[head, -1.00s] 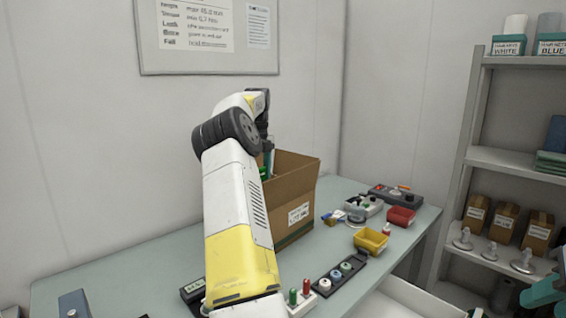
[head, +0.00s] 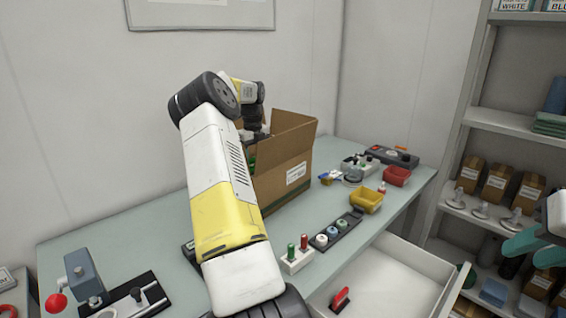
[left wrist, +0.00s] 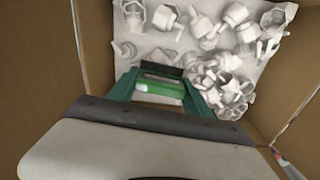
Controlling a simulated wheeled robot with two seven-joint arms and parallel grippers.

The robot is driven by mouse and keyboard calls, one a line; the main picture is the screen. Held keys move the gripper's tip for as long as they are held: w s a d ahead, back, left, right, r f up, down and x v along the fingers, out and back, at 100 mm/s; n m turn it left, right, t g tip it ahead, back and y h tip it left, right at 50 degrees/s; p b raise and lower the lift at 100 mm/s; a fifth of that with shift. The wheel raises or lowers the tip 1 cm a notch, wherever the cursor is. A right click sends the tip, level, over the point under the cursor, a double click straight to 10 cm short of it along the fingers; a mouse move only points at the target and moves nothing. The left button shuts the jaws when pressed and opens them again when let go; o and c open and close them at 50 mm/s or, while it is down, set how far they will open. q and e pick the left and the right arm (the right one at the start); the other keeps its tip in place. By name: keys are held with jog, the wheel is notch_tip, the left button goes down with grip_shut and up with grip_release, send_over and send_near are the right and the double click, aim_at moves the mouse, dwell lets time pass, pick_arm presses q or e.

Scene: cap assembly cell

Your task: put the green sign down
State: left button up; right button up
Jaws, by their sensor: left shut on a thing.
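My left gripper (left wrist: 160,92) is inside the cardboard box (head: 285,180), its teal fingers shut on a green block-like piece (left wrist: 160,90) with a pale band, which I take for the green sign. Its face cannot be read. Below and beyond it lie many white stemmed parts (left wrist: 225,80) on a pale surface in the box. I cannot tell whether the sign touches them. In the head view my left arm and the box wall hide most of this gripper. My right gripper (head: 530,242) is at the right edge, partly cut off, away from the table; its opening is unclear.
Beside the box on the table (head: 130,235) are a dark tray with several round buttons (head: 337,230), a yellow bin (head: 367,201) and a red bin (head: 397,176). An open drawer (head: 385,280) holds a red item (head: 340,300). Shelves (head: 500,125) stand at right.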

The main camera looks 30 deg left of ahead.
pick_arm(q)
jog(key=o, duration=1.4)
